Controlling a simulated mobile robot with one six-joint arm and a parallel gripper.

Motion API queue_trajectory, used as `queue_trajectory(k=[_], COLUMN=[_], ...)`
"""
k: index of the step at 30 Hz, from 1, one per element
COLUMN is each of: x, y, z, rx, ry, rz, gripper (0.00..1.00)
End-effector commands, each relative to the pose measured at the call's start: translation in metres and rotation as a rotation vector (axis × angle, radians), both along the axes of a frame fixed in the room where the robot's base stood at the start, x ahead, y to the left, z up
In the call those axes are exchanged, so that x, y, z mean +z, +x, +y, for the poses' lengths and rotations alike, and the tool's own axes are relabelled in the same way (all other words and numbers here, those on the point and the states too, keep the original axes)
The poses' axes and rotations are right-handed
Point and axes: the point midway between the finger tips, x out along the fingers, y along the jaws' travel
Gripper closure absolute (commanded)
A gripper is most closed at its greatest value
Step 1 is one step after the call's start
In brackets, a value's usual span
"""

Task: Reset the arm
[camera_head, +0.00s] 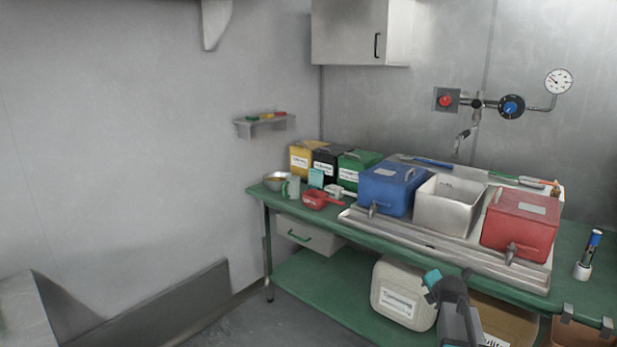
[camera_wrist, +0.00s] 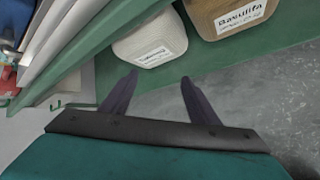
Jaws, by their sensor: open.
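My gripper (camera_head: 433,279) shows at the lower right of the head view, in front of the green bench (camera_head: 335,290) and just right of a white canister (camera_head: 395,293) on its lower shelf. In the wrist view my gripper's two dark fingers (camera_wrist: 156,95) stand apart with nothing between them. Beyond the fingers lie the labelled white canister (camera_wrist: 150,42) and a brown labelled container (camera_wrist: 232,15). The fingers touch nothing that I can see.
On the bench stand a blue box (camera_head: 388,190), an open metal box (camera_head: 446,205) and a red box (camera_head: 520,226) with taps. A red scoop (camera_head: 316,200), a bowl (camera_head: 275,181) and smaller boxes are at the left.

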Motion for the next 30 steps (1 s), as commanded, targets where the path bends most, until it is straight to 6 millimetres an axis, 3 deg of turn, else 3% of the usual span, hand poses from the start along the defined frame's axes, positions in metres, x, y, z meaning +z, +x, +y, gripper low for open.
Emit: queue_trajectory(k=[3, 14, 23, 30], x=[-0.042, -0.153, -0.233, -0.288], y=[-0.014, -0.072, -0.142, -0.211], z=[0.028, 0.101, 0.154, 0.19], rx=[-0.004, -0.067, -0.173, -0.303], ry=[0.049, 0.196, 0.305, 0.376], rz=[0.062, 0.245, 0.41, 0.549], gripper=[0.45, 0.45, 0.45, 0.45])
